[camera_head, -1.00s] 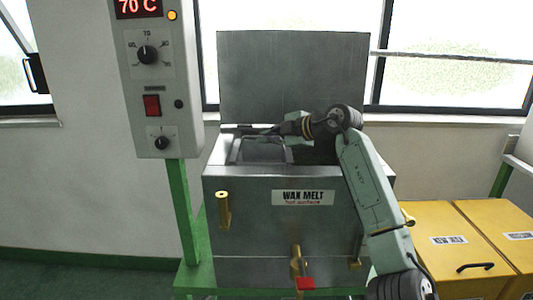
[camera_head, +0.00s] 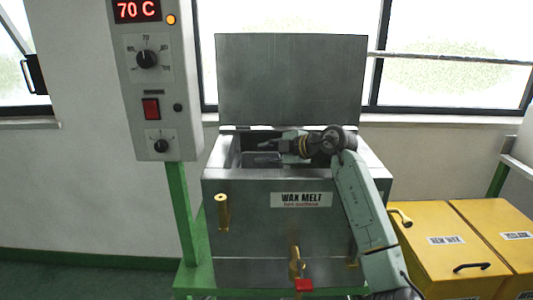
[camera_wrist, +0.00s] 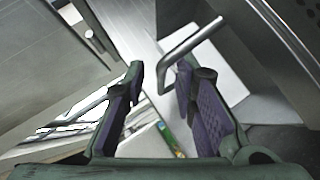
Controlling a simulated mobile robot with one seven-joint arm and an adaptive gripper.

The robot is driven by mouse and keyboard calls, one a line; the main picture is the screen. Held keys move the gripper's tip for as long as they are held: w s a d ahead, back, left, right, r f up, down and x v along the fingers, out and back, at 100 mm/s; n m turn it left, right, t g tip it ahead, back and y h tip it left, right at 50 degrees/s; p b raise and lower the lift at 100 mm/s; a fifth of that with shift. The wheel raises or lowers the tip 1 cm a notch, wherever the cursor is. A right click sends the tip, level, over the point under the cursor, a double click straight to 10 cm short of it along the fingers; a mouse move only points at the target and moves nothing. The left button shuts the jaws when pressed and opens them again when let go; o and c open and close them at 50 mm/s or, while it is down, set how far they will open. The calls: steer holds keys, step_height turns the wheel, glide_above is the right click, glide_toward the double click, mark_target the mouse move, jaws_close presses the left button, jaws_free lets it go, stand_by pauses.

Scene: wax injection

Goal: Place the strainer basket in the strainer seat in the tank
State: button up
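The strainer basket (camera_head: 262,160) is a grey metal piece low inside the open wax melt tank (camera_head: 240,205), at the left of its opening. Its lower part is hidden by the tank's front wall, and I cannot tell how it sits in the seat. My gripper (camera_head: 282,158) reaches into the tank from the right, beside the basket. In the wrist view my gripper (camera_wrist: 160,78) is open, its two fingers apart. A bent metal rod handle (camera_wrist: 190,42) shows just beyond the fingertips, nearer the right finger, and does not appear clamped. The strainer seat cannot be made out.
The tank's raised lid (camera_head: 290,80) stands behind the opening. A control box (camera_head: 160,90) on a green post is at the left. Yellow bins (camera_head: 440,235) stand at the right. The tank rim surrounds my gripper closely.

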steer(key=b+v, duration=0.3)
steer(key=v, duration=0.9)
steer(key=shift+b, duration=0.3)
steer(key=shift+r, duration=0.1)
